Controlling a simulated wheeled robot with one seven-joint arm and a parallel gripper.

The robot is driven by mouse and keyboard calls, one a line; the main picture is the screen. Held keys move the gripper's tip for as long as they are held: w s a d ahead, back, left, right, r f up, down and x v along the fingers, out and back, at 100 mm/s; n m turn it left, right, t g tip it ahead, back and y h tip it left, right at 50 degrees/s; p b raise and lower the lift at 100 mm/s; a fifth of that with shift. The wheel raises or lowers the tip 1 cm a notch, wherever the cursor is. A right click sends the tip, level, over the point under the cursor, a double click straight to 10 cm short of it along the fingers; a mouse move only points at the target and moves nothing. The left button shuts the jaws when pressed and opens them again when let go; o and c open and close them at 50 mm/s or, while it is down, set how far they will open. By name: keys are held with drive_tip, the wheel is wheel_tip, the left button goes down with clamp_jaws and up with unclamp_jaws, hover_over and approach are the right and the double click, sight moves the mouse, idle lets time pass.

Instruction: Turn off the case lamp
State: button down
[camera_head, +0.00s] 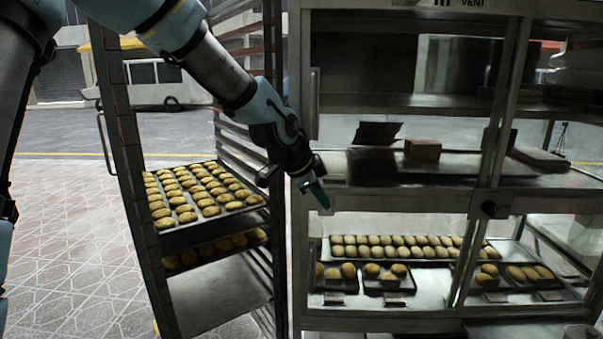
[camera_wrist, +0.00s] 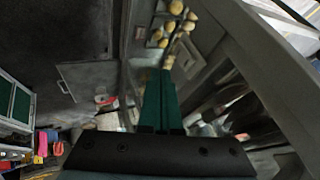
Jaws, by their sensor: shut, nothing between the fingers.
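The glass-fronted display case (camera_head: 487,140) fills the right half of the head view, with metal frame and shelves. Its lower compartment with buns looks bright; I cannot make out the lamp itself. A small dark knob (camera_head: 490,209) sits on the case frame at the right; I cannot tell whether it is the lamp's switch. My gripper (camera_head: 319,194) is shut and empty, its green fingers pointing down and right in front of the case's left post, left of the knob. In the wrist view the closed green fingers (camera_wrist: 161,95) show with buns (camera_wrist: 175,28) beyond them.
A tall rack (camera_head: 127,170) with trays of buns (camera_head: 205,195) stands left of the case, close under my arm. Open paved floor (camera_head: 70,225) lies at the far left. Dark boxes (camera_head: 423,150) rest on the case's middle shelf.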

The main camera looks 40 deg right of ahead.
drive_tip(key=w+d+r+v, duration=0.1)
drive_tip(key=v, duration=0.9)
drive_tip(key=shift+w, duration=0.2)
drive_tip(key=shift+d+f, duration=0.1)
drive_tip(key=w+a+f+n+t+y, duration=0.15)
drive_tip(key=w+a+f+n, duration=0.3)
drive_tip(key=a, duration=0.55)
drive_tip(key=w+a+f+n+y, duration=0.3)
drive_tip(key=w+a+f+n, duration=0.15)
drive_tip(key=a, duration=0.55)
drive_tip(key=s+a+f+n+y, duration=0.1)
drive_tip(key=s+a+f+n, duration=0.2)
drive_tip(key=a+n, duration=0.4)
drive_tip(key=s+a+f+n+g+y, duration=0.1)
drive_tip(key=a+n, duration=0.6)
drive_tip(key=a, duration=1)
wheel_tip(320, 180, down, 2)
drive_tip(key=shift+s+a+y, duration=0.35)
drive_tip(key=shift+s+a, duration=0.05)
drive_tip(key=shift+s, duration=0.5)
